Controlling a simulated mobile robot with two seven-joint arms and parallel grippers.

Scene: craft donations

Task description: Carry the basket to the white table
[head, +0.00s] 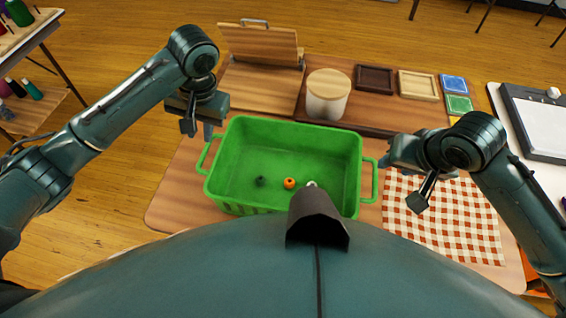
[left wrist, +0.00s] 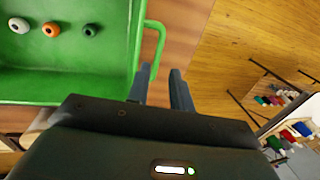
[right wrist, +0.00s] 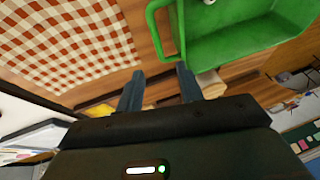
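The green basket (head: 240,145) stands upright on a wooden table (head: 172,205), its side handles facing left and right. Inside lie small dark green, orange (head: 289,183) and white spool-like pieces. My left gripper (head: 198,128) is open and empty by the left handle; in the left wrist view (left wrist: 160,75) the handle is just beyond the fingers. My right gripper (head: 386,161) is open beside the right handle; in the right wrist view (right wrist: 160,70) the handle (right wrist: 152,30) lies beyond and between the fingertips. I cannot tell whether a white surface (head: 496,100) at the right is the white table.
A lidded white jar (head: 327,93), wooden board (head: 262,50) and small trays (head: 375,79) stand behind the basket. A red checkered cloth (head: 445,220) lies right. A tablet-like device (head: 540,120) is far right. A rack with bottles (head: 30,90) stands left, across open floor.

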